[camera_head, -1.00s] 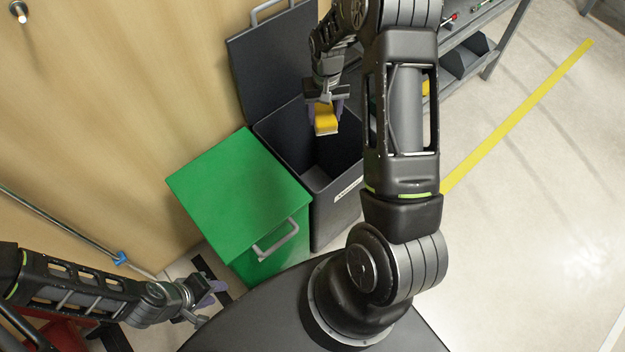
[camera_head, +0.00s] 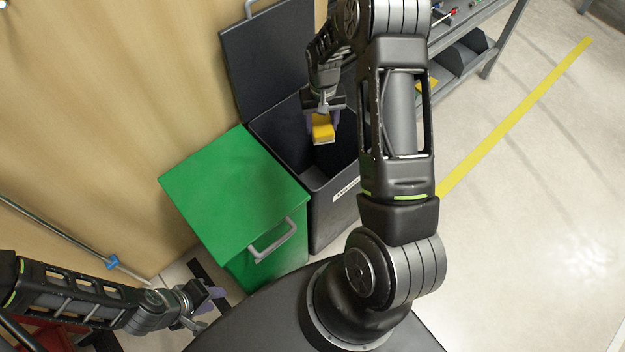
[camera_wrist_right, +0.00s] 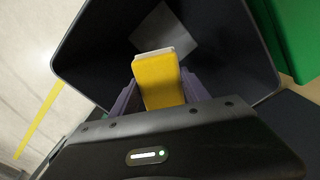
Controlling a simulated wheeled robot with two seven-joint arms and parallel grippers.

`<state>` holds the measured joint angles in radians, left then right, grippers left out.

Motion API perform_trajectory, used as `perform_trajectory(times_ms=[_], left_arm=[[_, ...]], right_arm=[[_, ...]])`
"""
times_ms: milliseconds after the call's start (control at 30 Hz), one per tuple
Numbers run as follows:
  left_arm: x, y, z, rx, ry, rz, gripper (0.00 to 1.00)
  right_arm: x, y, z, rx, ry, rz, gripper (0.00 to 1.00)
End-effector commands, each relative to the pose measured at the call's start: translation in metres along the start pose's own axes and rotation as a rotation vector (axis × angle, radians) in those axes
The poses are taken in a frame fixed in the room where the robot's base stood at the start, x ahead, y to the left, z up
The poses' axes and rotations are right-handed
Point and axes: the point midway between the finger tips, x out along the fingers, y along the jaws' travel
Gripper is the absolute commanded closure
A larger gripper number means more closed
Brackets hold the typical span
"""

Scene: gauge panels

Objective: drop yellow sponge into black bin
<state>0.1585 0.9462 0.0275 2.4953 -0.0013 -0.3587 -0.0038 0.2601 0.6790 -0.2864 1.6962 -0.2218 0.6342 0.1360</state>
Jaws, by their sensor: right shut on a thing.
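The yellow sponge (camera_head: 323,127) is a small block with a pale edge, held over the open mouth of the black bin (camera_head: 335,215). The bin's lid (camera_head: 270,60) stands raised at the back. My right gripper (camera_head: 323,116) is shut on the sponge and points down. In the right wrist view the sponge (camera_wrist_right: 158,80) sits between the purple fingers, with the bin's dark inside (camera_wrist_right: 205,45) and a grey patch on its floor beyond. My left gripper (camera_head: 208,303) is at the lower left, away from the bin; its finger gap is unclear.
A green bin (camera_head: 235,190) with its lid shut stands directly left of the black bin. A wooden wall (camera_head: 120,110) is behind them. A grey shelf unit (camera_head: 465,50) stands at the upper right. The floor on the right is clear, with a yellow line (camera_head: 515,115).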

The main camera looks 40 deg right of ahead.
Motion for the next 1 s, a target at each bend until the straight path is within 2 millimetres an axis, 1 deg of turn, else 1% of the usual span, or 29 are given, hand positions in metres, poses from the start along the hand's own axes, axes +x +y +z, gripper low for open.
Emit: perform_trajectory(times_ms=[33, 67, 300, 633, 767, 1000], left_arm=[[0.0, 0.0, 0.0, 0.0, 0.0, 0.0, 0.66], [0.0, 0.0, 0.0, 0.0, 0.0, 0.0, 0.66], [0.0, 0.0, 0.0, 0.0, 0.0, 0.0, 0.66], [0.0, 0.0, 0.0, 0.0, 0.0, 0.0, 0.66], [-0.001, 0.001, 0.0, 0.0, 0.0, 0.0, 0.66], [-0.003, 0.001, 0.0, 0.0, 0.0, 0.0, 0.66]], right_arm=[[0.0, 0.0, 0.0, 0.0, 0.0, 0.0, 0.44], [0.0, 0.0, 0.0, 0.0, 0.0, 0.0, 0.42], [0.0, 0.0, 0.0, 0.0, 0.0, 0.0, 0.22], [-0.003, 0.0, 0.0, 0.0, 0.0, 0.0, 0.21], [-0.014, 0.0, -0.001, 0.0, 0.003, 0.0, 0.21], [-0.054, 0.0, -0.001, 0.0, 0.003, -0.001, 0.21]])
